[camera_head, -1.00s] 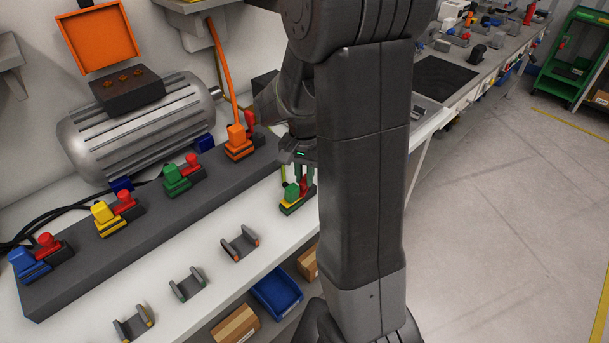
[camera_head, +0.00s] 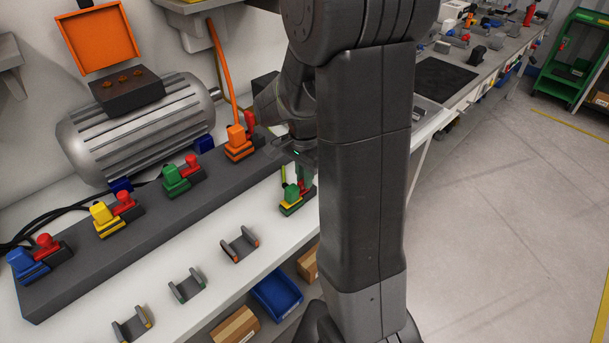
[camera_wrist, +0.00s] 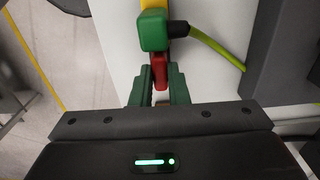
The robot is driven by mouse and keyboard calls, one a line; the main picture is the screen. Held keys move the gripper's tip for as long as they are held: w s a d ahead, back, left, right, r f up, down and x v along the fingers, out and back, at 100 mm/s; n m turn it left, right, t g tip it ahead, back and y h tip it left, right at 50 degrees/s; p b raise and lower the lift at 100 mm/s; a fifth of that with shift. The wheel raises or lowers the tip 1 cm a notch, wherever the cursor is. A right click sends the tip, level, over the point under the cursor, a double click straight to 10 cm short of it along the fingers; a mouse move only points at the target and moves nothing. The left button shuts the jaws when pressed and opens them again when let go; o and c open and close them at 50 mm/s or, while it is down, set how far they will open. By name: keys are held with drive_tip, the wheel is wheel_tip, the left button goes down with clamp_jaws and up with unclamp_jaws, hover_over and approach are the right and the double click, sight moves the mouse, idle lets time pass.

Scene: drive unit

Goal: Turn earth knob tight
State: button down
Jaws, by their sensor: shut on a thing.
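The earth unit (camera_head: 291,208) is a small block with a green and yellow base at the right end of the white bench. It carries a green plug (camera_head: 291,192), also in the wrist view (camera_wrist: 153,32), with a yellow-green cable (camera_wrist: 212,44) leading off. A red knob (camera_wrist: 159,70) stands beside the plug. My gripper (camera_wrist: 160,80) is shut on the red knob, with a green finger on each side. In the head view my gripper (camera_head: 304,178) comes down on the knob from above and hides it.
A dark rail (camera_head: 70,277) behind holds blue, yellow, green and orange connectors with red knobs. A grey motor (camera_head: 140,125) with an open orange lid (camera_head: 98,38) stands at the wall. Empty cradles (camera_head: 187,287) line the bench front. My arm blocks part of the head view.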

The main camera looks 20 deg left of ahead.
drive_tip(key=c, duration=1.7)
unclamp_jaws()
wheel_tip(320, 180, up, 14)
drive_tip(key=shift+f, duration=0.1)
wheel_tip(320, 180, down, 14)
drive_tip(key=shift+r, duration=0.1)
